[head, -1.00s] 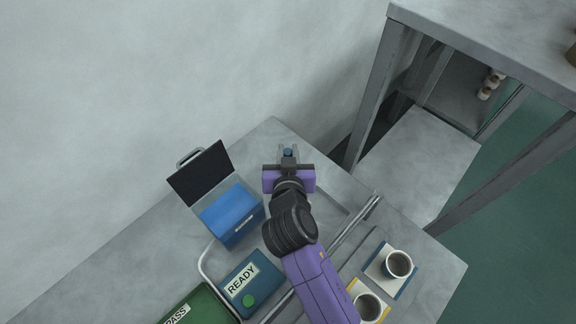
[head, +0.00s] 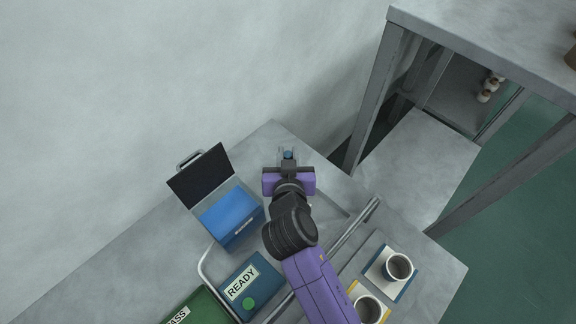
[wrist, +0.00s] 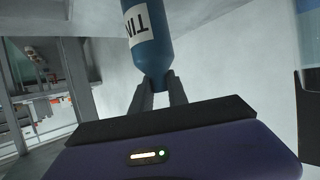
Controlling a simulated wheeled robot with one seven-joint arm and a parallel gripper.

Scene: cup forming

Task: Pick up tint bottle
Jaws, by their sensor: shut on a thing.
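The tint bottle (wrist: 148,45) is blue with a white label, of which a few letters show in the wrist view. My gripper (wrist: 160,84) is shut on its narrow end, with one dark finger on each side. In the head view, only a small blue part of the bottle (head: 288,155) shows between the fingertips of my gripper (head: 287,151). The gripper is over the far end of the grey table. The top of the bottle is cut off by the wrist view's edge.
An open case with a blue block (head: 230,213) stands left of my arm. Blue READY (head: 247,283) and green (head: 200,308) boxes lie nearer. Two cups (head: 398,267) stand on cards at the right. A grey shelf frame (head: 375,90) rises at the right, and a wall lies behind.

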